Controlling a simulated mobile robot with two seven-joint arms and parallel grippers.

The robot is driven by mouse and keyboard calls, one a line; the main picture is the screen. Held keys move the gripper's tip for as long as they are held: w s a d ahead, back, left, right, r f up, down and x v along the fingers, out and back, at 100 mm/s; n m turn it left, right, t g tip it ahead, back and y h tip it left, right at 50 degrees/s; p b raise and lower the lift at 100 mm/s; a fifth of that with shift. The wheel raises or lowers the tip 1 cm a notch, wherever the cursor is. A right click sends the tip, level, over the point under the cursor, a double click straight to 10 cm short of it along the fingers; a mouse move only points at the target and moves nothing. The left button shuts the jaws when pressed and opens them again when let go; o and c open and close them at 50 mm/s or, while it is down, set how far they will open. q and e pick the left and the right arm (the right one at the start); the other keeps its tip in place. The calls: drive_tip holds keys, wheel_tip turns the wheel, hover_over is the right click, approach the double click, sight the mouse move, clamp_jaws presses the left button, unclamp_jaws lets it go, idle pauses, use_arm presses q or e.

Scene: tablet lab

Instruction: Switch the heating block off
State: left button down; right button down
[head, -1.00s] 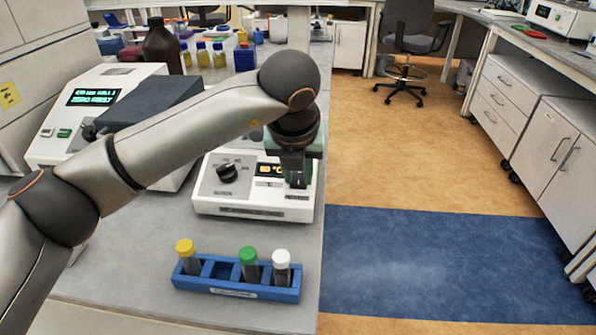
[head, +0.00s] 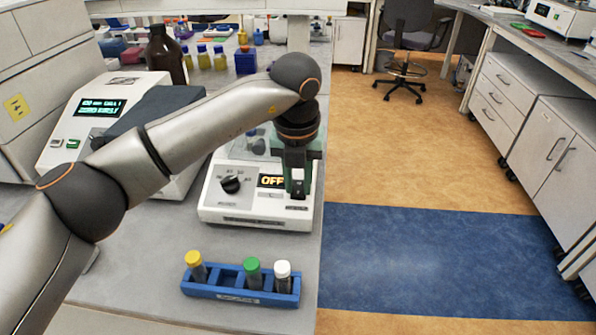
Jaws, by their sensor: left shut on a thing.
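The heating block (head: 255,212) is a white box on the bench with a black dial (head: 231,184) and a small display (head: 271,181) that reads OFF in orange. Clear tubes show at its back, partly behind my arm. My left gripper (head: 298,186) points down at the right end of the front panel, where a small dark switch (head: 298,196) sits. Its fingers are close together at the switch and hide part of it; the exact contact is too small to make out. My right gripper is not in view.
A blue rack (head: 240,295) with yellow-, green- and white-capped tubes stands in front of the block. A white instrument (head: 62,150) with a lit screen is at left. A brown bottle (head: 163,55) stands behind. The bench's right edge is close beside the block.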

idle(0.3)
use_arm(q)
drive_tip(key=c, duration=0.7)
unclamp_jaws()
drive_tip(key=shift+r, duration=0.1)
drive_tip(key=r, duration=0.4)
drive_tip(key=s+r, duration=0.1)
drive_tip(key=r, duration=0.7)
drive_tip(key=shift+s+a+r, duration=0.15)
drive_tip(key=shift+s, duration=0.15)
